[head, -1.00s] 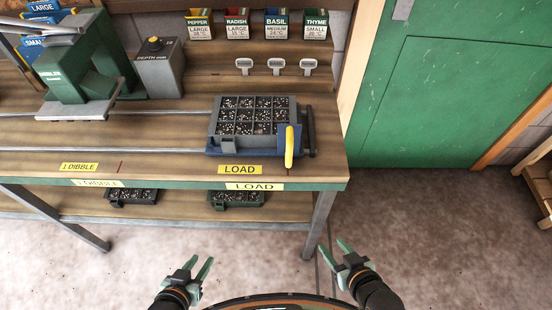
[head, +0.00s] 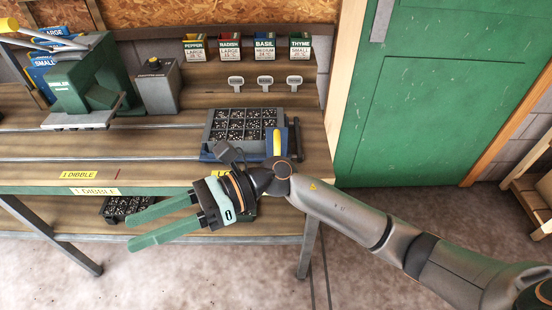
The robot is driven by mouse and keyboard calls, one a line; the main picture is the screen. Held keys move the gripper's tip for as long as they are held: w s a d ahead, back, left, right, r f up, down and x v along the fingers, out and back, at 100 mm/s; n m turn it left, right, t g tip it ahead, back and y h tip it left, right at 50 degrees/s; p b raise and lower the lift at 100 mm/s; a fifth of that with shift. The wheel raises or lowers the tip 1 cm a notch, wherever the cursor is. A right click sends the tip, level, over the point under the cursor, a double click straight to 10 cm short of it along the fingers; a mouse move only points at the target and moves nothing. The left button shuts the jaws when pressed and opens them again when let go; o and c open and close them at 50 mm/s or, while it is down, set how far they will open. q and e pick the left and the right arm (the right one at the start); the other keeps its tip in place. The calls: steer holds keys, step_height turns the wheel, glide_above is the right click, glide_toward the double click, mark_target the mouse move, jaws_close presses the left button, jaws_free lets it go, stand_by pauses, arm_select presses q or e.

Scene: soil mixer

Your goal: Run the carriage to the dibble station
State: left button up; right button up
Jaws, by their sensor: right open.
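The carriage (head: 286,135) is blue with an upright yellow handle (head: 277,143) and carries a dark tray (head: 242,112) of soil-filled cells. It sits on the rails at the right end of the bench, at the load end. The dibble station (head: 84,82) is a green press at the left of the bench, near the yellow "1 DIBBLE" label (head: 79,175). My right gripper (head: 148,228) is open and empty, in front of the bench edge and pointing left. Its wrist is just below the carriage and covers most of the load label. My left gripper is out of view.
Rails (head: 150,158) run along the bench between press and carriage, with clear bench around them. A grey depth box (head: 157,86) stands beside the press. Seed packets (head: 229,46) and white tags (head: 265,83) sit behind. A spare tray (head: 125,207) is on the lower shelf.

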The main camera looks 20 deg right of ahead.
step_height(320, 180, down, 5)
steer(key=d+n+h, duration=0.2)
steer(key=n+h, duration=0.4)
steer(key=n, duration=0.1)
steer(key=n+t+h+b, duration=0.1)
steer(key=n+t+h, duration=0.6)
steer(key=h, duration=0.7)
glide_toward(276, 154)
steer(key=shift+m+t, duration=0.3)
steer(key=x, duration=1.2)
steer(key=shift+s+p, duration=0.3)
steer(key=shift+s, duration=0.05)
jaws_close()
